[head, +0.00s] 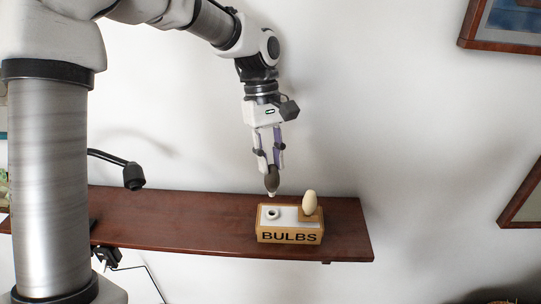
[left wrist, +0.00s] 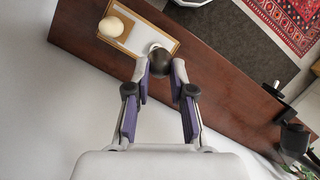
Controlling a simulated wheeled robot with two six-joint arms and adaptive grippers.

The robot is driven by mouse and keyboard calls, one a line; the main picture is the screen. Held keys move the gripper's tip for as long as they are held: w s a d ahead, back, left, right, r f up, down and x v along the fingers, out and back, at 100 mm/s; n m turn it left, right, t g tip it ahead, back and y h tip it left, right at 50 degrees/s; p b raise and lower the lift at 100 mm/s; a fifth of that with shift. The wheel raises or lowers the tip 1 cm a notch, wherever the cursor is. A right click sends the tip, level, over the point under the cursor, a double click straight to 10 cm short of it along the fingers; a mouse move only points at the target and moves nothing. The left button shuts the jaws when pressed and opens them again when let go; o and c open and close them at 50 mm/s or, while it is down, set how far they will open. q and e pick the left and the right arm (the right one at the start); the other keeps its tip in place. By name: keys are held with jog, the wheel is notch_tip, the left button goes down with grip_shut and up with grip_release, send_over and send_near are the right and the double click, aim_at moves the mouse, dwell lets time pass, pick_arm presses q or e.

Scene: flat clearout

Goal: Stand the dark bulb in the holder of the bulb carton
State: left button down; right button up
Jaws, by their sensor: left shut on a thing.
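My left gripper (head: 271,170) is shut on the dark bulb (head: 271,182), which hangs with its pale tip down just above the bulb carton (head: 290,236). The carton is a small box marked BULBS with a white top, on the shelf. An empty-looking round holder (head: 272,212) shows in the top at the left, almost under the bulb. A cream bulb (head: 309,203) stands at the carton's right. In the left wrist view the dark bulb (left wrist: 159,61) sits between the fingertips and partly covers the carton (left wrist: 139,31). My right gripper is not in view.
The carton stands on a reddish-brown wooden shelf (head: 180,218) against a white wall. The shelf is bare left of the carton and for a short stretch to its right. A black lamp-like fixture (head: 125,168) is at the left. Framed pictures (head: 508,25) hang at the right.

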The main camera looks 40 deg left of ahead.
aim_at(271, 177)
pick_arm(q)
jog(key=f, duration=0.1)
jog(key=f+b, duration=0.1)
jog(key=f, duration=0.1)
jog(key=f+b, duration=0.1)
jog(key=f, duration=0.1)
jog(key=shift+w+a, duration=0.1)
jog(key=shift+w, duration=0.15)
jog(key=shift+w+a+f, duration=0.1)
jog(key=shift+w, duration=0.05)
jog(key=shift+p, duration=0.3)
dwell(0.3)
dwell(0.4)
